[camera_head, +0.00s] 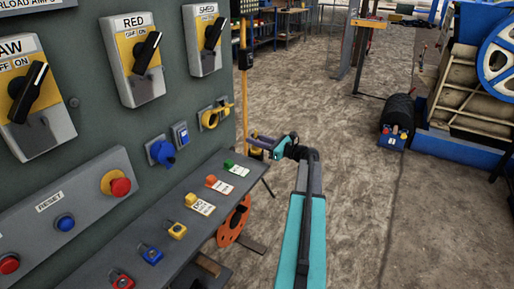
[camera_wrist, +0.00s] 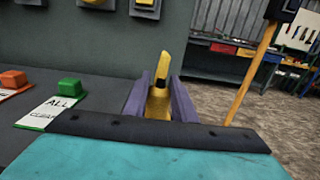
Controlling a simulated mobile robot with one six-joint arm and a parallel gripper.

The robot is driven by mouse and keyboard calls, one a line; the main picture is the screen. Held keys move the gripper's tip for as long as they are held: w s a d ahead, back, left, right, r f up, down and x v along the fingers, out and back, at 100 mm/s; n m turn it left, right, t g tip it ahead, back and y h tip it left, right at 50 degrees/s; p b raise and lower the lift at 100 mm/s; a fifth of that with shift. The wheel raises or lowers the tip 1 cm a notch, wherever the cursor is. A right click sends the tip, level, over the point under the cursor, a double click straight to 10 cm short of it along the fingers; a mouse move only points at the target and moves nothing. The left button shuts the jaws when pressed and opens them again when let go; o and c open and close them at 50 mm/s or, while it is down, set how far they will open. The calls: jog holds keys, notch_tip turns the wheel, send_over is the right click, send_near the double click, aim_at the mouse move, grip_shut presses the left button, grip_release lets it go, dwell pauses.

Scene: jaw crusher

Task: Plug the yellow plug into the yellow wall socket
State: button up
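The yellow plug (camera_wrist: 158,103) sits between the two purple fingers of my gripper (camera_wrist: 160,95) in the wrist view, and it fills the gap between them. In the head view my gripper (camera_head: 262,143) is out in front of the panel, right of the yellow wall socket (camera_head: 210,118), with a bit of yellow showing at its fingertips. The plug is apart from the socket. The socket is on the grey-green panel, right of the blue socket (camera_head: 160,152), with a yellow part sticking out to the right. The plug's lower part is hidden in the wrist view.
A sloping shelf (camera_head: 130,240) with padlocks and coloured tags runs below the panel. A green tag block (camera_wrist: 69,88) lies left of my gripper. A yellow post (camera_head: 244,95) stands just beyond the panel edge. Open floor (camera_head: 340,130) lies to the right.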

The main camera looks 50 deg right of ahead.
grip_shut()
jog(key=shift+r, duration=0.8)
notch_tip(320, 180, up, 2)
jog(key=shift+r, duration=0.15)
jog(key=s+a+r, duration=0.1)
jog(key=s+a, duration=0.1)
jog(key=s, duration=1.3)
jog(key=shift+s+a, duration=0.3)
jog(key=shift+s, duration=0.1)
